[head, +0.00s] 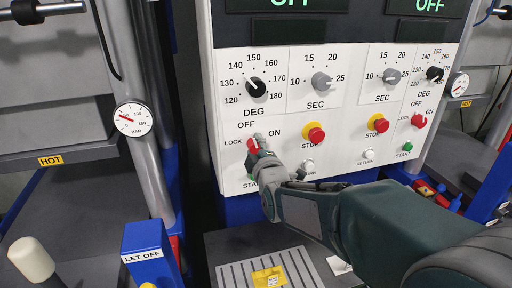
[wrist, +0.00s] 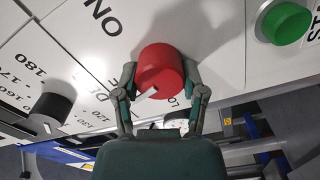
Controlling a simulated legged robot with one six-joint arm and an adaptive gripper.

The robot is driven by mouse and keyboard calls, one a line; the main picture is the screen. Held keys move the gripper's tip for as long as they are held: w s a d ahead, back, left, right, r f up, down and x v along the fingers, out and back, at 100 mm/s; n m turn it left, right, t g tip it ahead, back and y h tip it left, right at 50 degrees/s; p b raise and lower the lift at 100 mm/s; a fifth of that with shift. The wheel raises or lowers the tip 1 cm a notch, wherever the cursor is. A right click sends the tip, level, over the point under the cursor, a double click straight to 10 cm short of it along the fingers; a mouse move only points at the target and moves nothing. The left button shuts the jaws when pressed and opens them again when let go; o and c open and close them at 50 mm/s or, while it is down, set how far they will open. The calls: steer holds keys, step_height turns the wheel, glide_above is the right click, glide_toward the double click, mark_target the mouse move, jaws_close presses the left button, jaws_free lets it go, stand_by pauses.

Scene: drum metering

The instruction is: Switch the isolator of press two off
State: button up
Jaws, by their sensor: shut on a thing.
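My gripper (head: 256,143) is shut on a red isolator knob (wrist: 161,70) on the left half of the white panel. In the wrist view a finger lies on each side of the knob. A white mark shows at the knob's lower edge. OFF, ON and LOCK are printed around this knob in the head view, where my gripper hides most of it. I cannot tell surely which position it points to. A second red isolator knob (head: 418,120) with the same labels is at the panel's right, untouched. No press number is readable.
A red stop button (head: 316,134) on yellow is right of my gripper. A black dial (head: 257,87) is above it. A green start button (wrist: 286,23) is close beside the held knob. A gauge (head: 134,119) and a blue LET OFF box (head: 147,252) stand left.

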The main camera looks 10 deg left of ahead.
steer(key=shift+s+a+f+n, duration=0.1)
steer(key=shift+f+n, duration=0.05)
steer(key=shift+n, duration=0.25)
steer(key=o, duration=1.1)
steer(key=shift+o, duration=0.2)
steer(key=shift+a, duration=0.15)
steer(key=shift+s+d, duration=0.3)
steer(key=v, duration=1.1)
steer(key=shift+s, duration=0.1)
